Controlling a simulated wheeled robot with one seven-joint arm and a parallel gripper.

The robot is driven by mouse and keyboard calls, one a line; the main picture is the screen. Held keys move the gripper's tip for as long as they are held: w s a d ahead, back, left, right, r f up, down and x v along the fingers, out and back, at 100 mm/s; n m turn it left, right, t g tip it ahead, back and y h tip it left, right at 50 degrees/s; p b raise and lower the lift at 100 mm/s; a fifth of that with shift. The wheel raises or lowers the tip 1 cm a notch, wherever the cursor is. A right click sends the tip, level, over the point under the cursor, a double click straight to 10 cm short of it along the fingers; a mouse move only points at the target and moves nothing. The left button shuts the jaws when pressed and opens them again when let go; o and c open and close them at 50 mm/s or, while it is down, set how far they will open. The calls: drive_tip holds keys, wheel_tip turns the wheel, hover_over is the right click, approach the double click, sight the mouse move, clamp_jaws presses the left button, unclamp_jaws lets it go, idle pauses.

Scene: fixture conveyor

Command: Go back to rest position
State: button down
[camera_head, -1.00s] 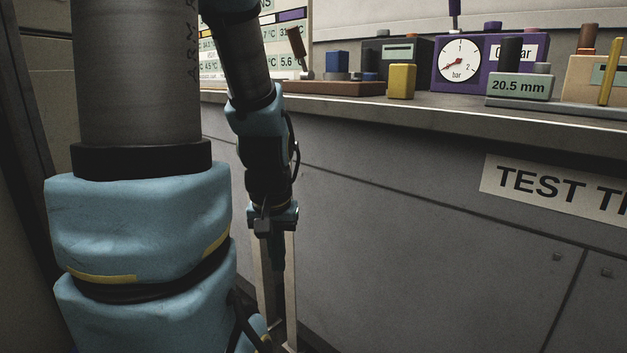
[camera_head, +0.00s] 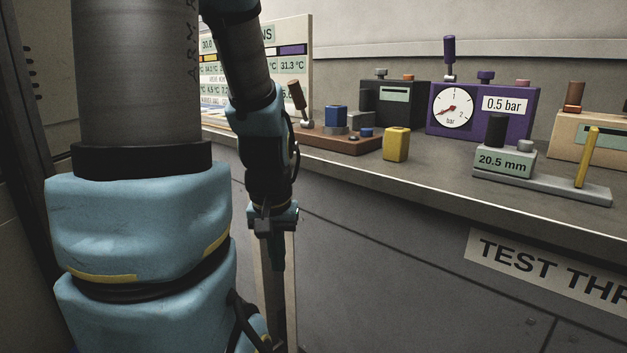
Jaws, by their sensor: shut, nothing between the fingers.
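My blue and black arm hangs down left of centre, in front of the bench. My gripper (camera_head: 278,285) is at its lower end, pointing down beside the bench's grey front. It is shut and nothing shows held in it. Its lowest part is dim and close to the bottom edge of the picture, so the fingertips are hard to make out. The gripper hangs below the bench top and appears apart from the things on it.
The grey bench top (camera_head: 420,185) carries a yellow block (camera_head: 397,144), a purple gauge box (camera_head: 515,120), a 20.5 mm device (camera_head: 505,163), a brown board (camera_head: 345,145) and a dark box (camera_head: 385,103). A chart board (camera_head: 295,65) stands behind my arm. A label (camera_head: 550,270) is on the bench front.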

wheel_tip(320, 180, up, 24)
drive_tip(key=p, duration=2.1)
drive_tip(key=shift+r+p, duration=0.15)
drive_tip(key=shift+p, duration=0.25)
